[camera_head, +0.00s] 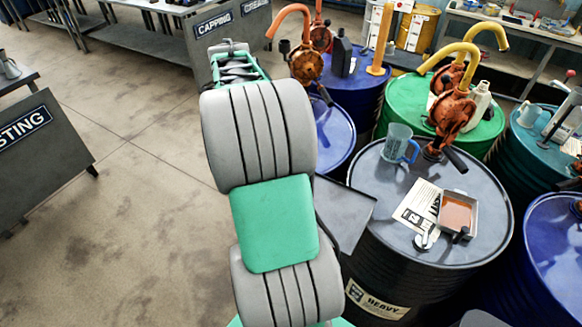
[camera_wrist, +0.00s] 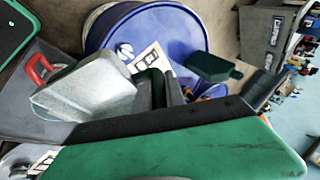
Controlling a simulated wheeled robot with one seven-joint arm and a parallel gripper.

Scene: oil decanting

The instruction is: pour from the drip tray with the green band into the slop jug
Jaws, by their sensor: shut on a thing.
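In the wrist view my gripper (camera_wrist: 165,86) is shut, its dark fingers close together beside a pale grey metal container (camera_wrist: 95,88), which I take to be the drip tray. It looks tilted, and its inside does not show. I cannot make out a green band on it. A red handle (camera_wrist: 38,68) shows behind its left side, perhaps the slop jug's; the jug's body is mostly hidden. In the head view my arm hides the gripper and what it holds. Another grey tray (camera_head: 474,232) with brown liquid and a dark handle stands on a dark drum.
In the head view a clear jug with a blue handle (camera_head: 398,143) and a paper sheet (camera_head: 416,205) are on that dark drum (camera_head: 380,190). Orange hand pumps (camera_head: 452,110) rise from nearby drums. The wrist view shows a blue drum (camera_wrist: 105,25) and a dark green bottle (camera_wrist: 210,67).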

